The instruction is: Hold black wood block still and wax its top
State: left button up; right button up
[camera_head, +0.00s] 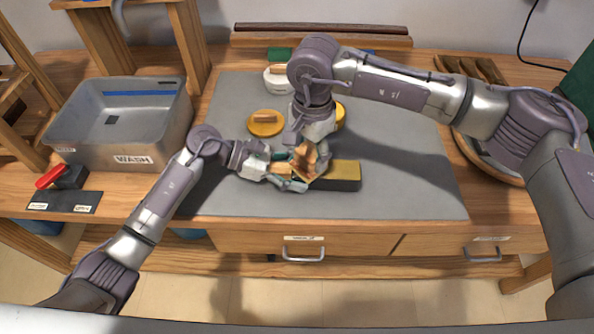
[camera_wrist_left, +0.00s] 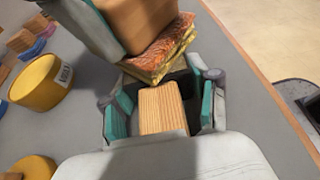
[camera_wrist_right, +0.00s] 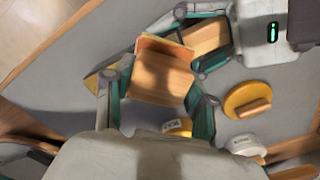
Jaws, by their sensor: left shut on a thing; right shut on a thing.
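The black wood block (camera_head: 345,185) lies on the grey mat with a dark front side and a yellow top. Its pale wooden end (camera_wrist_left: 162,108) is between the fingers of my left gripper (camera_wrist_left: 160,112), which is shut on it. My right gripper (camera_head: 304,165) is shut on a wood-backed pad (camera_wrist_right: 160,78), tilted above the block's left part beside my left gripper. The pad's orange and yellow underside (camera_wrist_left: 160,52) shows in the left wrist view. I cannot tell whether it touches the top. The grippers and pad hide part of the block.
A yellow round piece with a wooden grip (camera_head: 265,123) and a yellow tin (camera_head: 341,114) sit behind the grippers. A white tin (camera_head: 277,80) is farther back. The mat's right side is clear.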

jog(key=shift+s+d, duration=0.1)
jog(key=shift+d, duration=2.95)
jog(key=shift+d+f, duration=0.1)
jog(key=shift+d, duration=1.45)
jog(key=shift+s, duration=0.1)
jog(key=shift+a, duration=0.15)
jog(key=shift+a, duration=3.25)
jog(key=shift+w+a, duration=0.2)
jog(key=shift+a, duration=1.2)
